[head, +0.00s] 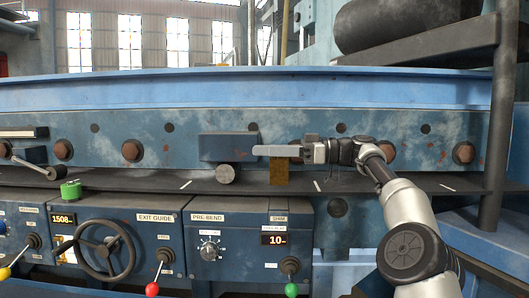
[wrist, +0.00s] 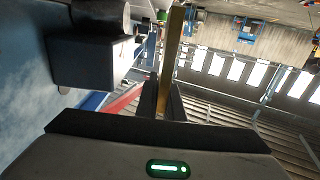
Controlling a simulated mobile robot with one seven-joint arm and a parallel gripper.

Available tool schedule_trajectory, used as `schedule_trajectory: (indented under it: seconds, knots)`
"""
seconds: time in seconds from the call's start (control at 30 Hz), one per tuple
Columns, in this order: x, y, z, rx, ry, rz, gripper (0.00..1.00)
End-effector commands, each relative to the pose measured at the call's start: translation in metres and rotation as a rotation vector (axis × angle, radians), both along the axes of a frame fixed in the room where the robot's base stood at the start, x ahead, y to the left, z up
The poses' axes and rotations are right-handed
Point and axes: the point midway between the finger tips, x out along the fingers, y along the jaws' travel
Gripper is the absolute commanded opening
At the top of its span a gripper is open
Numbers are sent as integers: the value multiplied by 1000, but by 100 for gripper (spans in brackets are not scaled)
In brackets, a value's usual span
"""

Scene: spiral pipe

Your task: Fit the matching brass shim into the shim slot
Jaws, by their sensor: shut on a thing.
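My gripper (head: 280,154) is shut on a thin brass shim (head: 279,174), which hangs below it in the head view. In the wrist view the fingers (wrist: 163,100) pinch the shim (wrist: 173,45), seen nearly edge-on as a long narrow strip. The shim is to the right of a dark blue block (head: 225,147) on the machine face, with a gap between them. The block also shows in the wrist view (wrist: 88,62). I cannot make out the slot opening. A panel display (head: 275,239) under the SHIM label appears to read 10.
A grey round bar (head: 226,174) sits just below the block, above the dark ledge (head: 130,181). A green cylinder (head: 70,190) stands on the ledge at left. Rusty bolts (head: 131,151) stud the machine face. Levers and a handwheel (head: 104,250) stick out below.

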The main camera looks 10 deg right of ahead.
Motion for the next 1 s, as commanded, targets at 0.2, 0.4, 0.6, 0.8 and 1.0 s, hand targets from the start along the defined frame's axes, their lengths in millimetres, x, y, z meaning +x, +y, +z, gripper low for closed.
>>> schedule_trajectory:
  seconds: [0.2, 0.4, 0.6, 0.8, 1.0]
  knots:
    - [0, -1, -15, 1, 0, 0, 0]
    - [0, -1, -35, 1, 0, 0, 0]
    - [-1, 0, -52, 1, 0, 1, 0]
    - [-1, 0, -57, 2, -1, 0, 0]
    - [-1, 0, -56, 2, -1, 0, 0]
